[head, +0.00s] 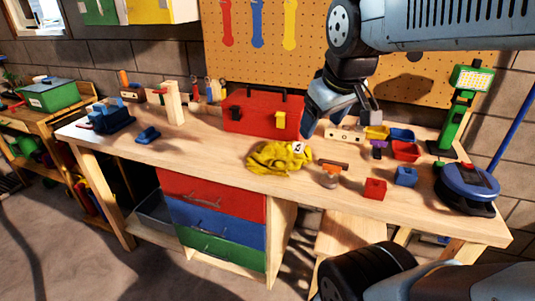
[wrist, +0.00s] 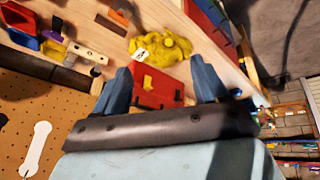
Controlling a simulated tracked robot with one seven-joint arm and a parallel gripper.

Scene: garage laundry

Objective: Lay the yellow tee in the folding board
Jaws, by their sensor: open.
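The yellow tee (head: 278,158) lies crumpled on the wooden workbench, in front of the red toolbox. A small white patch with a dark mark shows on its right side. It also shows at the top middle of the wrist view (wrist: 163,44). My gripper (head: 342,120) is above the bench, to the right of and above the tee, apart from it. Its two blue fingers (wrist: 160,66) are spread with nothing held between them. I cannot make out a folding board in either view.
The red toolbox (head: 263,112) stands behind the tee. Small coloured bins (head: 404,151), a red block (head: 375,189), a blue block (head: 406,176) and a green work light (head: 456,115) are to the right. The bench top left of the tee is mostly clear.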

